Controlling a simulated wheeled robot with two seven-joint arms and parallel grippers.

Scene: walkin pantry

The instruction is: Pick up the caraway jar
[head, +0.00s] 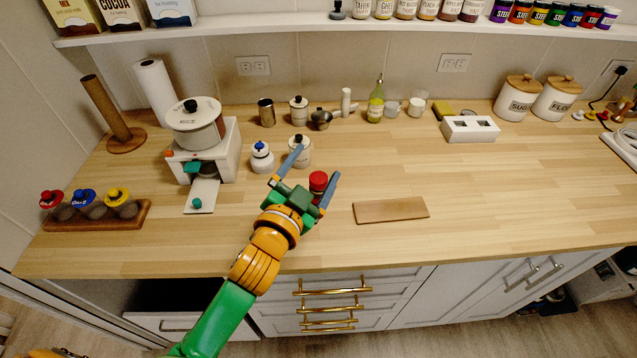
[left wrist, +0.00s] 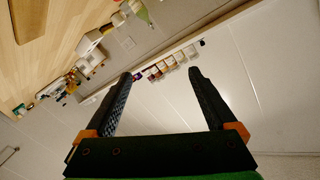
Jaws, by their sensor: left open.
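I cannot read which jar is the caraway jar. A small red-lidded jar (head: 318,181) shows between my left gripper's fingers in the head view, partly hidden by the gripper. Two jars with black lids, one at the back (head: 299,111) and one nearer (head: 301,152), stand on the counter, with a small blue-topped white jar (head: 262,157) to the left. My left gripper (head: 318,160) is open over the counter. In the left wrist view its jaws (left wrist: 159,73) hold nothing, and only far shelf jars (left wrist: 172,62) show beyond them. My right gripper is not in view.
A white machine with a lidded pot (head: 194,117) stands left of the gripper. A wooden stand with colored tops (head: 97,218) is at front left. A thin wooden board (head: 391,210) lies to the right, with clear counter around it. A jar-lined shelf (head: 300,24) runs above.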

